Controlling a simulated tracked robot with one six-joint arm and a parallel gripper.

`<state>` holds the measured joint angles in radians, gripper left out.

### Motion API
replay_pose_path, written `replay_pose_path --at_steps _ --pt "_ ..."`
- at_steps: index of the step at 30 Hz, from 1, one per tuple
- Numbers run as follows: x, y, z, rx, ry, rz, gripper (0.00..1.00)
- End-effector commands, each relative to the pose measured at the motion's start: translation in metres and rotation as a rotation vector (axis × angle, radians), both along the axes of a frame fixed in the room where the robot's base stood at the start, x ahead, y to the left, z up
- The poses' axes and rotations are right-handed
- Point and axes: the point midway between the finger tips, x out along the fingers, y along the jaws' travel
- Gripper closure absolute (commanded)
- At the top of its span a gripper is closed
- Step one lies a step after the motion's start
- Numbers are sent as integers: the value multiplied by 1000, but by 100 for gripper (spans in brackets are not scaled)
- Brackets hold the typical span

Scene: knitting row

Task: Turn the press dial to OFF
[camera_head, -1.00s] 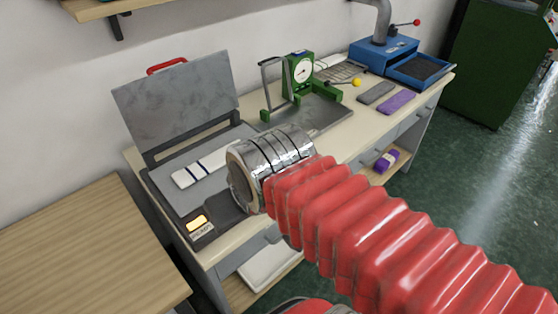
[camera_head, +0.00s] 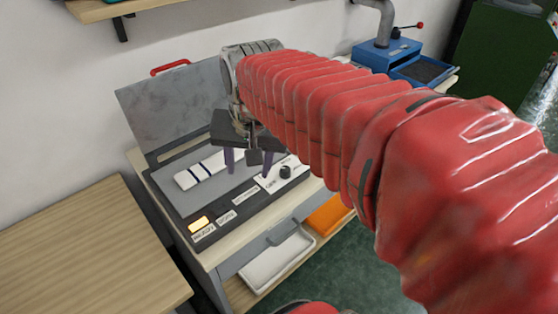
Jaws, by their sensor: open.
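The press (camera_head: 167,207) stands on the workbench with its grey lid (camera_head: 165,100) raised and its red handle (camera_head: 170,68) at the top. A white cloth strip with dark stripes (camera_head: 207,168) lies on its bed. The black dial (camera_head: 285,171) sits on a white label plate at the right end of the press's front panel. The dial's setting is too small to read. My gripper (camera_head: 248,165) points down over the press, left of the dial and apart from it. Its jaws are open, with nothing visible between them.
A lit yellow display (camera_head: 198,224) and small labels are on the front panel. A wooden table (camera_head: 85,250) stands at left. Below the bench are a white tray (camera_head: 275,262) and an orange tray (camera_head: 328,215). A blue machine (camera_head: 385,55) stands at the back right. My red arm hides the bench's middle.

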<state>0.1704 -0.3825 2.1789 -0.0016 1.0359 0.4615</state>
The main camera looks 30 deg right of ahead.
Motion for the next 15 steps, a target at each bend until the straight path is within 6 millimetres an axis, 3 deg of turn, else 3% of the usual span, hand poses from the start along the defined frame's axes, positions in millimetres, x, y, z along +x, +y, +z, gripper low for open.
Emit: replay_pose_path --at_steps 15 --pt "77 -95 -16 141 152 -613 53"
